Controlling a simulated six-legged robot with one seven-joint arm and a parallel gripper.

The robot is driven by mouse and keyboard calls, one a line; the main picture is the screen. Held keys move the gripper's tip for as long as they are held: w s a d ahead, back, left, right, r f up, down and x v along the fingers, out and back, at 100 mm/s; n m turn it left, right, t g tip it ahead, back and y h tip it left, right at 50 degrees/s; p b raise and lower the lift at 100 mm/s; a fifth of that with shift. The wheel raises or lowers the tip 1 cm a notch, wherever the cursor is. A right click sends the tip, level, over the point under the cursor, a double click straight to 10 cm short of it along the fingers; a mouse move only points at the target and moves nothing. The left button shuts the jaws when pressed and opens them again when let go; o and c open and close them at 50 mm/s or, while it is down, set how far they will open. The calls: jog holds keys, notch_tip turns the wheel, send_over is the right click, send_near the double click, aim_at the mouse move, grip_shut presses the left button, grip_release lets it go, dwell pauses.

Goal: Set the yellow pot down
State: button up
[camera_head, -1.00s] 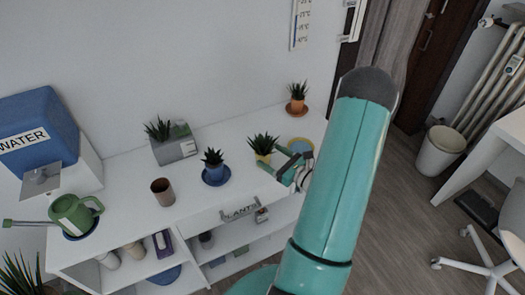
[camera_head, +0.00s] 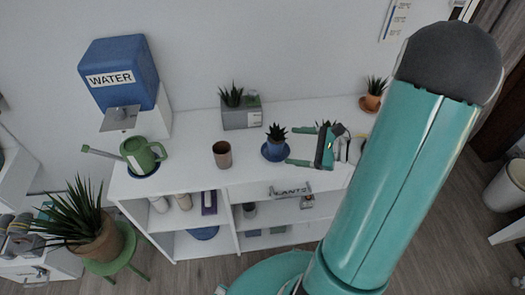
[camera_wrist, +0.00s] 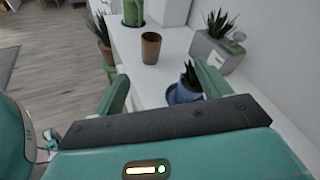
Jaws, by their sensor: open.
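The yellow pot itself is not visible now. Some green leaf tips (camera_head: 324,125) show just behind my gripper in the head view, probably its plant, with the pot hidden by my gripper. My gripper (camera_head: 290,146) is open over the white shelf, its fingers pointing left. A small plant in a blue pot (camera_head: 275,152) stands upright on a blue saucer at the fingertips. In the wrist view the blue pot (camera_wrist: 184,94) shows between the open fingers (camera_wrist: 161,68). I cannot tell whether they touch it.
On the white shelf top (camera_head: 190,165) stand a brown cup (camera_head: 222,155), a grey planter (camera_head: 240,115), a green watering can (camera_head: 142,156) and a blue water tank (camera_head: 120,75). An orange pot (camera_head: 372,102) is at the far right. Bare shelf lies between the cup and watering can.

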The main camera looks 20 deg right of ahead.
jog(key=s+a+r+n+g+h, duration=0.2)
jog(key=s+a+r+n+g, duration=0.15)
jog(key=a+n, duration=0.3)
jog(key=s+a+r+n+g+h, duration=0.1)
jog(key=s+a+r+n+g, duration=0.15)
jog(key=a+n+g, duration=0.35)
jog(key=s+a+r+n+t+h, duration=0.2)
jog(key=r+n+h, duration=0.2)
jog(key=r+n, duration=0.1)
jog(key=s+a+r+n+t+h, duration=0.1)
jog(key=s+r+n+t+h, duration=0.1)
jog(key=r+n+h, duration=0.2)
jog(key=shift+a+r+n, duration=0.35)
jog(key=shift+r+n, duration=0.3)
jog(key=shift+r, duration=0.15)
jog(key=shift+s+t, duration=0.1)
jog(key=shift+t, duration=0.15)
jog(key=c, duration=0.9)
jog(key=shift+d, duration=0.2)
